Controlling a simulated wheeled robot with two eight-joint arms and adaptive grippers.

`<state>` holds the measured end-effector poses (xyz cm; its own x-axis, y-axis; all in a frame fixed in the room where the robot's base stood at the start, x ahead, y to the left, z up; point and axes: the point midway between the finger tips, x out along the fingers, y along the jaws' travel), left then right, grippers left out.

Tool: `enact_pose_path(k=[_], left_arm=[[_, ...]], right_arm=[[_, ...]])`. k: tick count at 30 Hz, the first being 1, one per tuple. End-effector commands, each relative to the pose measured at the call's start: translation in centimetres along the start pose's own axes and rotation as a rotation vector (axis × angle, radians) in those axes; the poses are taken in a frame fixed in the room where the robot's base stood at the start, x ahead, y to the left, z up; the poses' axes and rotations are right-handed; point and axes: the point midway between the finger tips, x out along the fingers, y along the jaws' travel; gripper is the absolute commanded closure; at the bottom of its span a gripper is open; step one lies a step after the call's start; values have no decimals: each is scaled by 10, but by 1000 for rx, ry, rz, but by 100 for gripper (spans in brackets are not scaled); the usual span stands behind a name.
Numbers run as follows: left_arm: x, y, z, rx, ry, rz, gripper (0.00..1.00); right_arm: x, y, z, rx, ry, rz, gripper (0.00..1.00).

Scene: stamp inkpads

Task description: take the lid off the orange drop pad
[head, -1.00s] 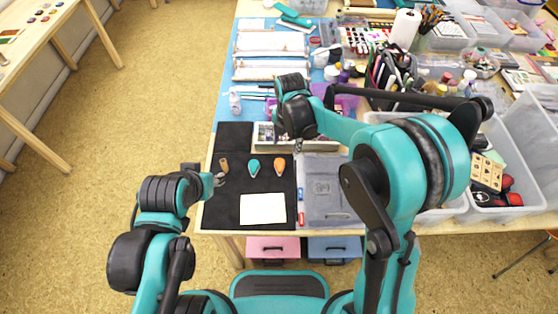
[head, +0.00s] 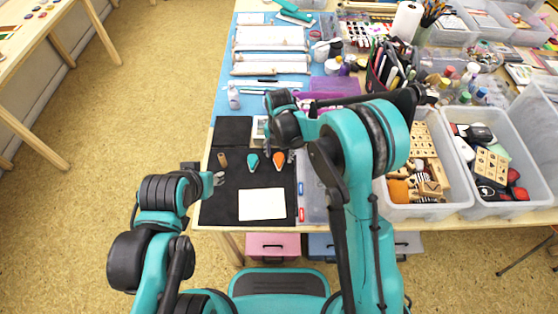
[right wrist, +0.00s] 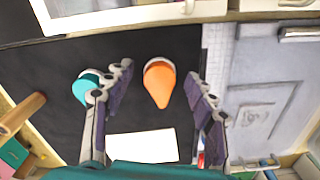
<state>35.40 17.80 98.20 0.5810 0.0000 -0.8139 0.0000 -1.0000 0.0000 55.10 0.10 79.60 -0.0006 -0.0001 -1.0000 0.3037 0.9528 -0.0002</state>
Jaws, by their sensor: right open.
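The orange drop pad (head: 279,159) lies on the black mat (head: 224,211), between a teal drop pad (head: 252,161) and the mat's right edge. In the right wrist view the orange drop pad (right wrist: 160,82) has its narrow end toward my gripper's base and a pale rim at its round end. A separate lid cannot be told apart. My right gripper (right wrist: 162,84) is open and empty, with one finger on each side of the orange pad, apart from it. The left finger partly covers the teal pad (right wrist: 88,85). My left gripper (head: 218,179) is at the mat's left edge.
A brown drop-shaped item (head: 222,160) lies left of the teal pad. A white card (head: 262,204) lies below the pads. A grey translucent case (head: 312,198) borders the mat on the right. Clear bins (head: 430,210) with stamps stand farther right.

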Motion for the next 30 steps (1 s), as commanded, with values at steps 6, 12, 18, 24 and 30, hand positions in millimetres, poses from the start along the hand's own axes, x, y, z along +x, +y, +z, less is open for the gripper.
enact_pose_path(k=[6, 12, 18, 24, 30], left_arm=[[-1, 0, -1, 0, 0, 0, 60], [-1, 0, -1, 0, 0, 0, 60], [-1, 0, -1, 0, 0, 0, 60], [-5, 0, -4, 0, 0, 0, 60], [-18, 0, -13, 0, 0, 0, 60]], right_arm=[[-2, 0, 0, 0, 0, 0, 67], [-2, 0, 0, 1, 0, 0, 78], [-2, 0, 0, 1, 0, 0, 79], [-12, 0, 0, 1, 0, 0, 79], [-44, 0, 0, 1, 0, 0, 79]])
